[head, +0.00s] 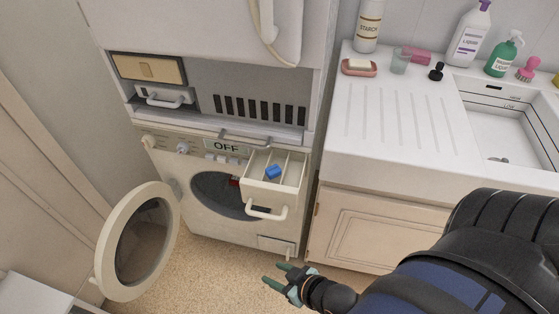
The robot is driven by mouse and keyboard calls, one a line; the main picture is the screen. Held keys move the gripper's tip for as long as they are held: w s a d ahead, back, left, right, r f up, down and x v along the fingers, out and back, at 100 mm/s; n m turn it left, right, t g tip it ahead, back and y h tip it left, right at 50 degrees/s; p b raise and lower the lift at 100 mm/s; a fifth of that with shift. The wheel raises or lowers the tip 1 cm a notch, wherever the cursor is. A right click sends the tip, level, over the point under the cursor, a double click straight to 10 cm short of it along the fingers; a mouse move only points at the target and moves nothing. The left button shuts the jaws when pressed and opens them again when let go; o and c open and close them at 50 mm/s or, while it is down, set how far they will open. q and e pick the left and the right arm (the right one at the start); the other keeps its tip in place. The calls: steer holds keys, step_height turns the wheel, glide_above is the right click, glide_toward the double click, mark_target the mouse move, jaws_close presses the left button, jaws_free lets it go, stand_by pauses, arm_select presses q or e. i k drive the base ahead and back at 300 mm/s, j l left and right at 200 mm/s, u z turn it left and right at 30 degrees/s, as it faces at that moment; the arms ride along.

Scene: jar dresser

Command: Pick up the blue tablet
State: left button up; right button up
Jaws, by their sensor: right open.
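The blue tablet (273,172) is a small blue block. It lies in the pulled-out white detergent drawer (266,209) of the washing machine, in the middle part between the dividers. My right gripper (275,275) is open and empty. In the picture it shows below the drawer, apart from it and from the tablet. My left gripper is not in view.
The washing machine's round door (107,244) stands open at the left. A sink counter (385,151) with bottles, a soap dish (359,69) and a glass (400,62) is at the right. The floor (219,262) in front of the machine looks clear.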

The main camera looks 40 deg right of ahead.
mark_target(274, 171)
steer(key=z, duration=1.05)
